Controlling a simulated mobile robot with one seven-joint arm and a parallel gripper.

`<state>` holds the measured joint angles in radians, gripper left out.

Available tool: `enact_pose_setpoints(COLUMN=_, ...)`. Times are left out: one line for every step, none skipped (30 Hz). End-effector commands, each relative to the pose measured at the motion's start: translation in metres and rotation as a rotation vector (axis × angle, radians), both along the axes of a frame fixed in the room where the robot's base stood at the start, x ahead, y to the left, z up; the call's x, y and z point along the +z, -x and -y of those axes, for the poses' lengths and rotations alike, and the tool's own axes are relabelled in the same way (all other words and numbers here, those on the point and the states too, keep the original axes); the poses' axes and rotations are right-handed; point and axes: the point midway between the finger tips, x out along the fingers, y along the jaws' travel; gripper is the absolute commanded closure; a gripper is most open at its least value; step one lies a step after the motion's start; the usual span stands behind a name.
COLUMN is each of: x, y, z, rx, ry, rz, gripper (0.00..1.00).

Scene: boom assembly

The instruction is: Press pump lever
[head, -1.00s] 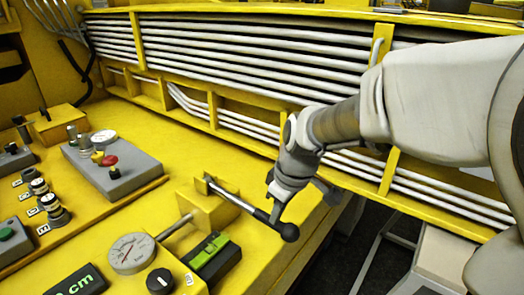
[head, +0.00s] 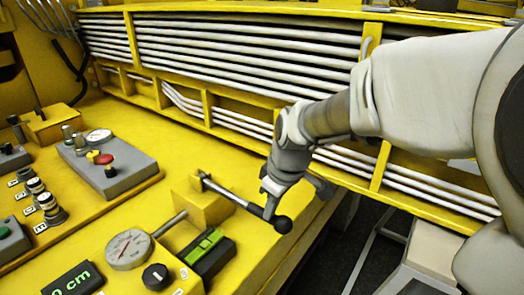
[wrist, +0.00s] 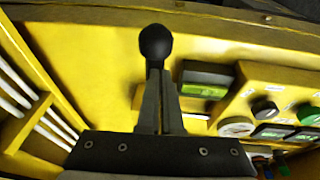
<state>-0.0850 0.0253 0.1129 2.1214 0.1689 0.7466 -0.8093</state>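The pump lever (head: 231,194) is a thin grey rod with a black grip and a black ball end (head: 283,224). It slants out from a yellow pump block (head: 208,209) down to the right. My gripper (head: 269,207) is at the lever's black grip, just short of the ball, and one finger crosses in front of the rod. In the wrist view my gripper's two grey fingers (wrist: 159,95) are close together around the lever, with the ball (wrist: 155,42) just beyond their tips. The fingers hide most of the rod there.
A pressure gauge (head: 128,249) connects to the pump block by a rod. A green-and-black counter (head: 207,250), a black knob (head: 155,277) and a green display (head: 72,280) are close by. A grey button box (head: 110,162) stands farther left. White pipes run behind my arm.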

Motion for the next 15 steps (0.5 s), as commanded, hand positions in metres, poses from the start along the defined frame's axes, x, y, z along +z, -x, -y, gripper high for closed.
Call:
enact_pose_setpoints(x=0.014, y=-0.001, z=-0.002, rx=0.002, ry=0.0, rz=0.0, gripper=1.0)
enact_pose_setpoints(x=0.019, y=-0.002, z=-0.003, rx=0.002, ry=0.0, rz=0.003, gripper=1.0)
enact_pose_setpoints(x=0.026, y=-0.003, z=-0.005, rx=0.002, ry=-0.001, rz=0.007, gripper=1.0)
enact_pose_setpoints(x=0.03, y=0.0, z=0.0, rx=0.0, ry=-0.001, rz=0.01, gripper=1.0)
enact_pose_setpoints(x=0.035, y=0.003, z=0.003, rx=-0.002, ry=-0.001, rz=0.011, gripper=1.0)
enact_pose_setpoints(x=0.043, y=0.008, z=0.007, rx=-0.003, ry=-0.002, rz=0.011, gripper=1.0)
enact_pose_setpoints(x=0.049, y=0.01, z=0.01, rx=-0.002, ry=-0.001, rz=0.01, gripper=1.0)
enact_pose_setpoints(x=0.055, y=0.013, z=0.013, rx=-0.003, ry=0.0, rz=0.01, gripper=1.0)
enact_pose_setpoints(x=0.063, y=0.017, z=0.018, rx=-0.005, ry=0.001, rz=0.009, gripper=1.0)
enact_pose_setpoints(x=0.068, y=0.019, z=0.021, rx=-0.007, ry=0.001, rz=0.01, gripper=1.0)
enact_pose_setpoints(x=0.073, y=0.022, z=0.024, rx=-0.008, ry=0.001, rz=0.01, gripper=1.0)
enact_pose_setpoints(x=0.079, y=0.025, z=0.027, rx=-0.009, ry=0.0, rz=0.011, gripper=1.0)
enact_pose_setpoints(x=0.084, y=0.027, z=0.029, rx=-0.01, ry=0.001, rz=0.012, gripper=1.0)
enact_pose_setpoints(x=0.088, y=0.029, z=0.031, rx=-0.009, ry=0.0, rz=0.011, gripper=1.0)
enact_pose_setpoints(x=0.092, y=0.031, z=0.033, rx=-0.01, ry=0.001, rz=0.012, gripper=1.0)
